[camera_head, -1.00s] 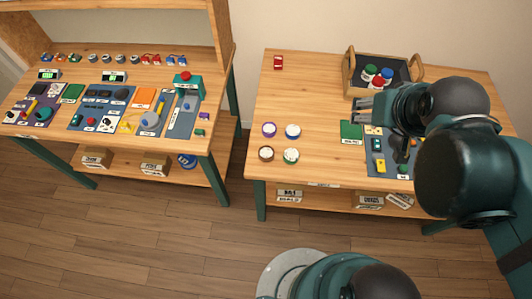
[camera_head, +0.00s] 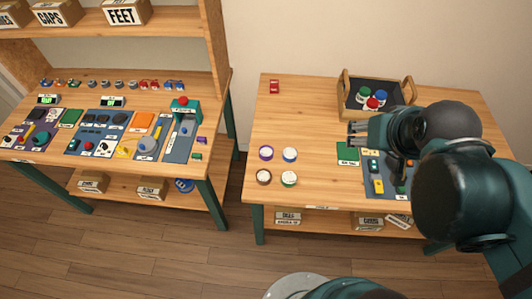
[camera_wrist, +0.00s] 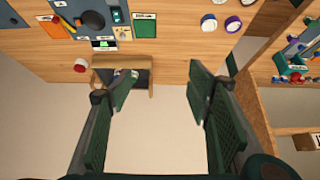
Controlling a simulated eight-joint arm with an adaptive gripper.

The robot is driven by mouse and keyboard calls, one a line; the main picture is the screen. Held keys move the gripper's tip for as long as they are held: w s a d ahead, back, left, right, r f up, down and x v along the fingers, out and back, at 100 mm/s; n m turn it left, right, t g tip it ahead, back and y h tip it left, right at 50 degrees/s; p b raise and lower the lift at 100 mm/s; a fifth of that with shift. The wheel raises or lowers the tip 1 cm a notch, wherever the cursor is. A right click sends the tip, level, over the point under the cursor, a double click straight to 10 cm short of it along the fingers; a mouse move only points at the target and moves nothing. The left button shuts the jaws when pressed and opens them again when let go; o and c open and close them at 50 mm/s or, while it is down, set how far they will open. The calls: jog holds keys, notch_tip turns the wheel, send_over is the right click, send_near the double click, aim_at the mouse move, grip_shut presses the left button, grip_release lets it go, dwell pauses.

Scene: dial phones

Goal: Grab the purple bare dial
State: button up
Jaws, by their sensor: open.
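The purple dial (camera_head: 266,153), a round white-faced disc with a purple rim, lies on the right table at the back left of a small cluster of dials. In the wrist view a purple-rimmed disc (camera_wrist: 233,25) shows near the top, right of centre. My gripper (camera_head: 356,133) is above the right table, to the right of the dial and well apart from it. In the wrist view my gripper (camera_wrist: 160,88) has its two fingers spread wide with nothing between them.
Close by are a blue-rimmed dial (camera_head: 290,154), a brown one (camera_head: 264,176) and a green one (camera_head: 288,178). A green pad (camera_head: 347,153) and a wooden tray (camera_head: 345,104) of coloured round pieces are near my gripper.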

jog(key=shift+o, duration=0.7)
jog(key=shift+w+a, duration=0.1)
jog(key=n+g+b, duration=0.2)
jog(key=n+g, duration=0.5)
jog(key=n, duration=0.2)
send_over(265, 153)
jog(key=shift+f, duration=12.7)
jog(key=shift+f, duration=0.1)
jog(key=shift+w+f, duration=0.1)
jog(key=shift+f, duration=1.1)
jog(key=shift+f, duration=0.1)
